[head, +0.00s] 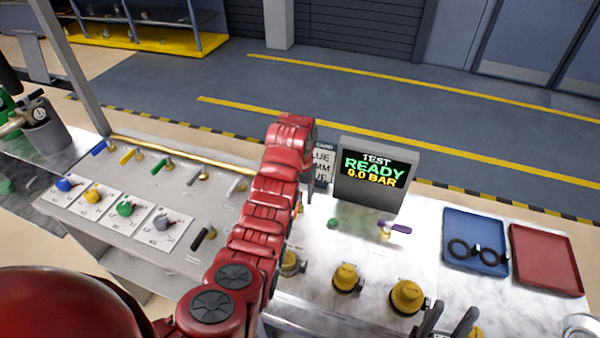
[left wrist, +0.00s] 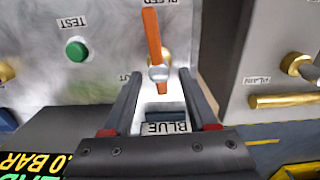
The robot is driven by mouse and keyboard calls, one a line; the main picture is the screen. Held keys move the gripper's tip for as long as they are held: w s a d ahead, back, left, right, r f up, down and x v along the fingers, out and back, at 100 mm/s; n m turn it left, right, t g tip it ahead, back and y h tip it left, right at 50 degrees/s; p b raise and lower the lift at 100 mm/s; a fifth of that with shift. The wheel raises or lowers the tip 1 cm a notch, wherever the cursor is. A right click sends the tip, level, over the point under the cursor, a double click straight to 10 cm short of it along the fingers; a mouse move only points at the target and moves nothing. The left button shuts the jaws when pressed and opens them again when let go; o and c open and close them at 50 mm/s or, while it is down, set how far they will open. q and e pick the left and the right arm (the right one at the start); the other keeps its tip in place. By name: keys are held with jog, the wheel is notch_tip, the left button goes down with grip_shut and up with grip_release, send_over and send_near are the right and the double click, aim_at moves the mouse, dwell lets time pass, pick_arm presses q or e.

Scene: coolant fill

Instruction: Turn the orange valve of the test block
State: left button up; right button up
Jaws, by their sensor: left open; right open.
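The orange valve (left wrist: 152,35) of the test block shows in the left wrist view as a long orange lever on a brass and silver hub, below an upside-down label. In the head view my left arm hides the lever. My left gripper (left wrist: 159,76) is open, its fingertips on either side of the hub end of the lever; I cannot tell whether they touch it. In the head view my left gripper is hidden behind the red arm. My right gripper (head: 453,308) is open at the bottom edge, beside the yellow caps and away from the orange valve.
A green TEST button (left wrist: 77,50) and a purple lever (head: 395,228) share the block. The display (head: 375,175) reads READY, 0.0 BAR. A card (head: 321,165) stands beside it. Yellow caps (head: 407,296) line the front. Blue (head: 458,219) and red (head: 547,260) trays lie right; coloured levers and knobs left.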

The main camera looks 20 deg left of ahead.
aim_at(300, 195)
pick_arm(q)
notch_tip(300, 195, up, 8)
jog(key=p, duration=0.5)
jog(key=shift+d+f, duration=0.1)
notch_tip(300, 195, up, 9)
jog(key=shift+f, duration=0.15)
jog(key=shift+s+f, duration=0.1)
